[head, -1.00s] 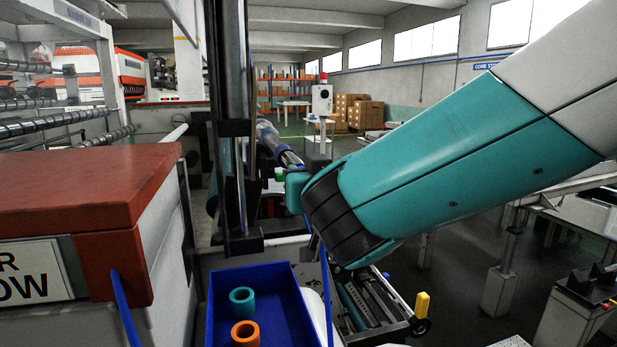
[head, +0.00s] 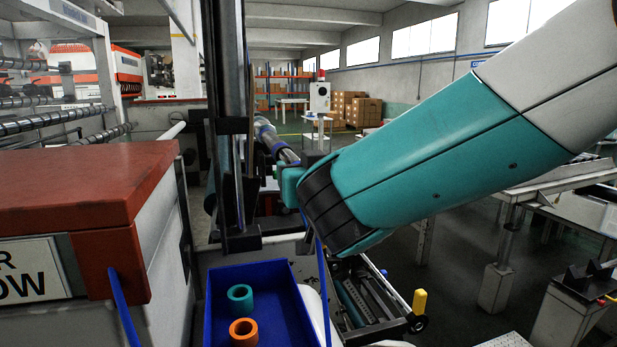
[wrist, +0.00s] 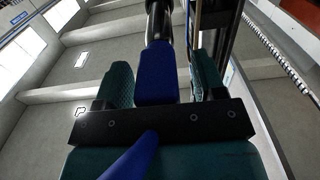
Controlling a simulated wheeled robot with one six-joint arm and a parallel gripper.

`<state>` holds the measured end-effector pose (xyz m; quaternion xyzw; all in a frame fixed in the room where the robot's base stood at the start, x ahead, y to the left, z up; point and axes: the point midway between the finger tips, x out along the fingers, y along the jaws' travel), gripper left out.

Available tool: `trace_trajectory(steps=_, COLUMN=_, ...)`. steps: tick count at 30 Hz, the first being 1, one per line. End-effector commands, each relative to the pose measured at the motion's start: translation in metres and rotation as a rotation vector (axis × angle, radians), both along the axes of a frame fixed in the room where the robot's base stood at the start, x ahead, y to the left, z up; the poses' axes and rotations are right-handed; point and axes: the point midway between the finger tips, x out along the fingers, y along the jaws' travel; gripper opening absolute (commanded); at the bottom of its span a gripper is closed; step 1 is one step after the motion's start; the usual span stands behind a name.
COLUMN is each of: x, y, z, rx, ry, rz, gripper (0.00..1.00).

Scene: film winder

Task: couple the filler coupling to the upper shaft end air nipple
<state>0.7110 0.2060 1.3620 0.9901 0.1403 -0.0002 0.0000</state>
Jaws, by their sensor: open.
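In the wrist view the filler coupling (wrist: 155,82) is a blue block between the two teal fingers of my gripper (wrist: 161,88). Gaps show on both sides of it, so the fingers are open around it. A blue hose (wrist: 133,160) runs from it toward the camera. The coupling's far end meets or lies in line with a dark round shaft end (wrist: 159,22); the nipple itself is hidden. In the head view my gripper (head: 289,186) is at the near end of the blue and silver shaft (head: 275,140), mostly behind my arm.
A dark upright column (head: 230,110) stands just left of my gripper. A red-topped cabinet (head: 85,190) is at left. A blue tray (head: 275,285) with a teal ring (head: 240,296) and an orange ring (head: 243,331) is below. A yellow-handled frame (head: 419,302) is at lower right.

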Motion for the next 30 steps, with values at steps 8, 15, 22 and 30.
trace_trajectory(steps=8, x=-0.041, y=-0.01, z=-0.005, rx=0.002, ry=-0.003, rz=0.005, gripper=0.64)
trace_trajectory(steps=15, x=-0.102, y=-0.028, z=-0.005, rx=0.004, ry=-0.003, rz=0.007, gripper=0.64)
trace_trajectory(steps=22, x=-0.147, y=-0.041, z=-0.004, rx=0.003, ry=-0.002, rz=0.006, gripper=0.64)
trace_trajectory(steps=30, x=-0.166, y=-0.048, z=0.0, rx=0.001, ry=-0.001, rz=0.0, gripper=0.64)
